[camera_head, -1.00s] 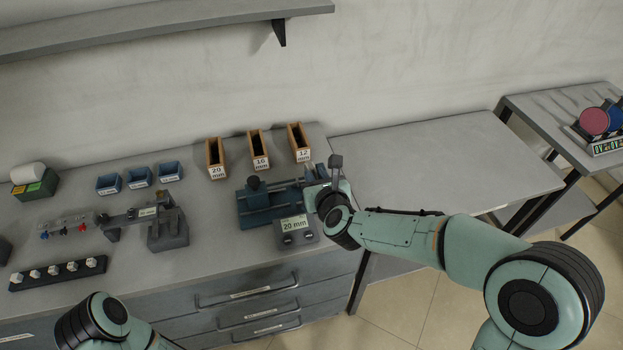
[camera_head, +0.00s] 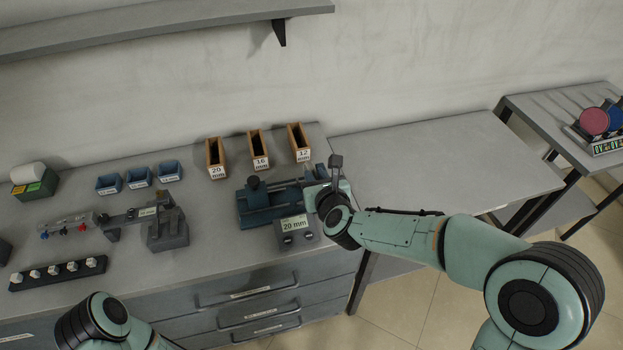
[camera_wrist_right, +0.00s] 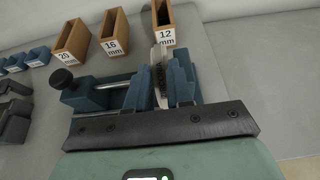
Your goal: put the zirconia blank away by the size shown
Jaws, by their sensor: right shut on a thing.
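The blue measuring gauge (camera_head: 268,205) stands near the counter's right end. Its display (camera_head: 294,224) reads 20 mm. My right gripper (camera_wrist_right: 160,78) is at the gauge's right end, among its blue jaws, shut on a thin pale piece that looks like the zirconia blank (camera_wrist_right: 161,53), seen edge-on. Whether the blank touches the gauge jaws I cannot tell. My own arm hides it in the head view. Three upright wooden slots stand behind: 20 mm (camera_head: 215,156), 16 mm (camera_head: 258,148) and 12 mm (camera_head: 299,142). My left gripper is out of view.
Three small blue bins (camera_head: 139,178) stand left of the slots. A grey instrument (camera_head: 168,232) and a black strip with several pale pieces (camera_head: 58,273) lie further left. An empty grey table (camera_head: 440,165) adjoins at right. A shelf (camera_head: 150,25) hangs above.

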